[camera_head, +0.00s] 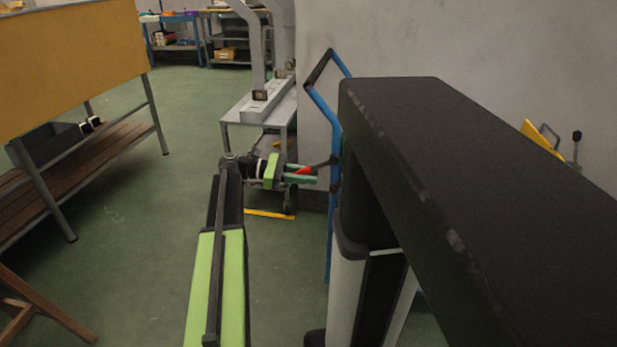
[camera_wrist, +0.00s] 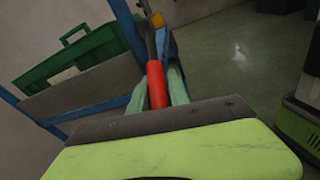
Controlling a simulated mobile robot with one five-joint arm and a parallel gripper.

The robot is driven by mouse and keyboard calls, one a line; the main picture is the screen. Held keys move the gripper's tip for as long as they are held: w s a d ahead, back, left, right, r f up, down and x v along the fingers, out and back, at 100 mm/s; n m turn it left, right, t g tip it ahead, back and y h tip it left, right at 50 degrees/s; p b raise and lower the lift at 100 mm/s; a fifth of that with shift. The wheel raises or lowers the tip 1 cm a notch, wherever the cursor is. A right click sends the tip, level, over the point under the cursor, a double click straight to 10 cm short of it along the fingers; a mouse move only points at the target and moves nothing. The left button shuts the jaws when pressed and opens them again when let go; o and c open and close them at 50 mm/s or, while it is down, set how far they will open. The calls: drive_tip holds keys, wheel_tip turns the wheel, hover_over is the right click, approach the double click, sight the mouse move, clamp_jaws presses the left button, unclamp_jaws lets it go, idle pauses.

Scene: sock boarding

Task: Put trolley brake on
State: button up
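The trolley has a blue tube frame, and its upright and handle (camera_head: 325,100) stand right of centre in the head view. A brake lever with a red grip (camera_wrist: 157,85) shows in the wrist view, and a bit of its red (camera_head: 304,171) shows in the head view. My gripper (camera_wrist: 159,82) has pale green fingers on both sides of the red grip, close against it, and looks shut on it. In the head view, my gripper (camera_head: 315,173) is beside the blue upright. My own dark body hides much of the trolley.
A grey bench (camera_head: 240,113) stands behind my gripper. A wooden-shelved table (camera_head: 110,145) is at the left. Green floor between them is clear, and a wall is at the right.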

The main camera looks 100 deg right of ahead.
drive_tip(key=o, duration=0.3)
drive_tip(key=shift+s, duration=0.1)
drive_tip(key=shift+o, duration=0.2)
drive_tip(key=p+v, duration=0.1)
drive_tip(key=v, duration=1.1)
